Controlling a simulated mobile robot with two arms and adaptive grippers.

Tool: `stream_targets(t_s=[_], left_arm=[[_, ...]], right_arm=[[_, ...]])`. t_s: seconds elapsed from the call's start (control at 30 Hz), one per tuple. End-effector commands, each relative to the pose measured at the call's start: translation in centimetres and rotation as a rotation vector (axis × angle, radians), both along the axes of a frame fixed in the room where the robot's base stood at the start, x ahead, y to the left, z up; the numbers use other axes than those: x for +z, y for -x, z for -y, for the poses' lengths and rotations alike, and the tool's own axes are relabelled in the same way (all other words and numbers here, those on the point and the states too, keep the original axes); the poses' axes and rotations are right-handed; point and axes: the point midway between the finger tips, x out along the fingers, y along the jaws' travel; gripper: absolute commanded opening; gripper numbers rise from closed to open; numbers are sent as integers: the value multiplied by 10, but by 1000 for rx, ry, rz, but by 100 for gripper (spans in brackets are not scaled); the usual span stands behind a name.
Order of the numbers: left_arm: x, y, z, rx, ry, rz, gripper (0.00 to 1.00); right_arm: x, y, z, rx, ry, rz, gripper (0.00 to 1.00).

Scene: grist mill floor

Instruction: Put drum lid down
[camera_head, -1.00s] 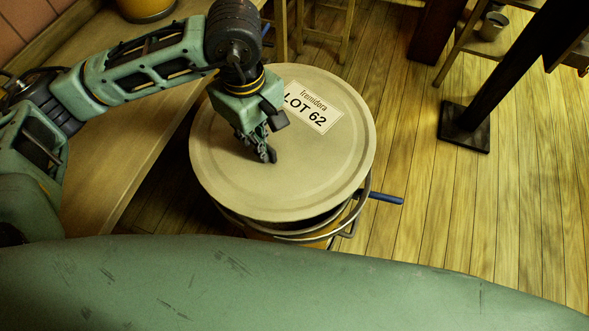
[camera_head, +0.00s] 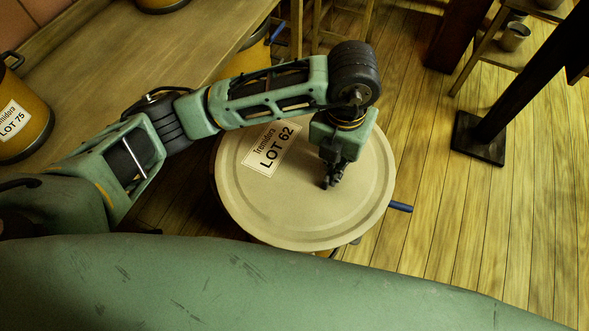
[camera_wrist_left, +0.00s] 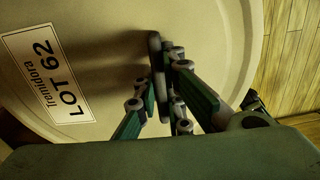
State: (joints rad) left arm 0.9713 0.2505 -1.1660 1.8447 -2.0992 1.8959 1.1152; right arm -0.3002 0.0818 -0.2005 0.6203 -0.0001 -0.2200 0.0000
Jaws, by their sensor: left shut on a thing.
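The drum lid (camera_head: 300,215) is a round, pale beige disc with a white "tremidora LOT 62" label, near the middle of the head view. It also fills much of the left wrist view (camera_wrist_left: 90,25). My left gripper (camera_head: 331,182) is over the lid's middle, shut on its dark bar handle (camera_wrist_left: 156,55). Beneath the lid, a drum is almost wholly hidden; a blue lever (camera_head: 400,206) sticks out at its right. I cannot tell whether lid and drum touch. My right gripper is not in view.
A wooden bench (camera_head: 110,55) runs along the left, with a yellow "LOT 75" drum (camera_head: 20,125) on it. Another yellow drum (camera_head: 243,62) shows behind my arm. A dark post with a square foot (camera_head: 478,138) stands at right. The plank floor (camera_head: 450,235) is clear at lower right.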

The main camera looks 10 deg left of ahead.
Motion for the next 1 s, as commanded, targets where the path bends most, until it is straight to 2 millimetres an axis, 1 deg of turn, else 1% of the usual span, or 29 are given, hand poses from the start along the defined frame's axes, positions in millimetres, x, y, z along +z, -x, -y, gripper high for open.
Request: stream_targets(t_s=[0.03, 0.2, 0.3, 0.43, 0.57, 0.9, 1.0], left_arm=[[-4, 1, 8, 74, 2, -2, 0], [-11, 4, 24, 309, 3, -6, 0], [-13, 5, 30, 396, 4, -9, 0], [-16, 4, 32, 456, 4, -10, 0], [-26, -10, 21, 473, 1, -11, 0], [-68, -67, -22, 471, 1, -10, 0], [-77, -78, -30, 469, 3, -10, 0]], right_arm=[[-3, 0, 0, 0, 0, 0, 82], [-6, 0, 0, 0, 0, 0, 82], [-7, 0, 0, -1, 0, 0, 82], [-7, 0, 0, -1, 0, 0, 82], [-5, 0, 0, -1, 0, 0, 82], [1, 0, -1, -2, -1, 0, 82], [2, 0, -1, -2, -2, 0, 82]])
